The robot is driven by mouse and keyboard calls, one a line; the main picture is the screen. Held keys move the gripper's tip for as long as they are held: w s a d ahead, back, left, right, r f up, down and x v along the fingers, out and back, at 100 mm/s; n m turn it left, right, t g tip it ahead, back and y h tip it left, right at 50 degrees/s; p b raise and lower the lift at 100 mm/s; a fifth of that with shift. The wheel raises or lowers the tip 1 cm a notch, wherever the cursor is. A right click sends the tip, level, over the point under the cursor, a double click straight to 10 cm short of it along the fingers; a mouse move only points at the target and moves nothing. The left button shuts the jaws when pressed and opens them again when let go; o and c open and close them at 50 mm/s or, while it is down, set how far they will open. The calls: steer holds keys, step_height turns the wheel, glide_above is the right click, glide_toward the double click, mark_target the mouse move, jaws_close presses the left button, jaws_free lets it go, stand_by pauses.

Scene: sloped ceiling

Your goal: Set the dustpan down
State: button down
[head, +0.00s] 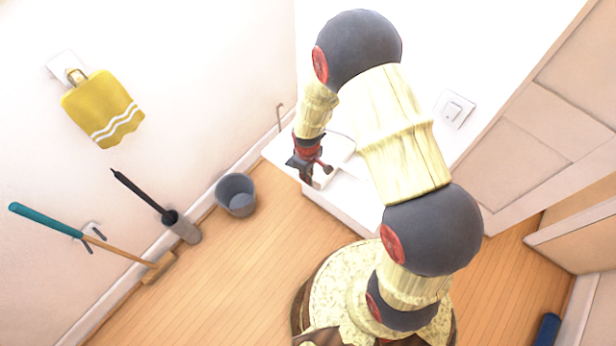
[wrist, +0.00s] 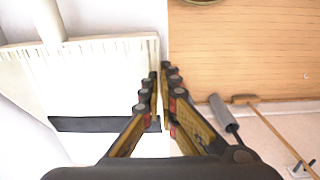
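The dustpan (wrist: 100,85) is the pale, ribbed piece filling the left of the wrist view, with a pale handle (wrist: 47,18) at the top left and a dark strip (wrist: 90,124) along its near side. My gripper (wrist: 161,72) is at the dustpan's right edge, its two fingers almost together with the thin edge between them. In the head view my gripper (head: 307,172) is low over a white box-like surface (head: 345,205) by the wall. The dustpan shows there only as a pale shape, partly hidden; I cannot tell whether it touches the surface.
A grey bucket (head: 236,196), a dark-handled brush in a grey holder (head: 183,228) and a teal-handled broom (head: 100,241) stand along the left wall. A yellow towel (head: 103,108) hangs above. A blue object (head: 547,329) is at the lower right. The wooden floor before the bucket is clear.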

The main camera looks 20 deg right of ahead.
steer(key=shift+f, duration=0.15)
steer(key=c, duration=2)
jaws_free()
steer(key=shift+c, duration=0.2)
